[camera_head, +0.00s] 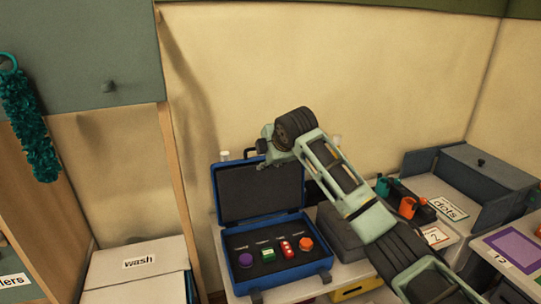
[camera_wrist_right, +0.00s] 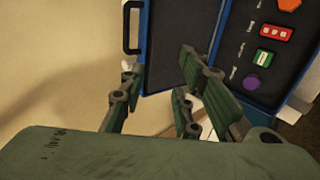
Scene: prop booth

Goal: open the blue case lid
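The blue case (camera_head: 277,278) stands open on the table, its lid (camera_head: 258,192) raised about upright at the back. Its dark lining holds a purple knob (camera_head: 246,260), a green piece (camera_head: 268,254), a red piece (camera_head: 287,249) and an orange knob (camera_head: 306,244). My right gripper (camera_head: 264,160) is at the lid's upper edge. In the right wrist view its fingers (camera_wrist_right: 158,76) are spread, with the lid (camera_wrist_right: 188,35) and its black handle (camera_wrist_right: 128,28) just beyond; I cannot tell whether they touch. My left gripper is not in view.
A box labelled "wash" (camera_head: 140,264) stands left of the case. Right of it are a grey block (camera_head: 340,232), a holder with orange and teal items (camera_head: 408,206), and a grey bin labelled "dots" (camera_head: 450,209). The wall is close behind the lid.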

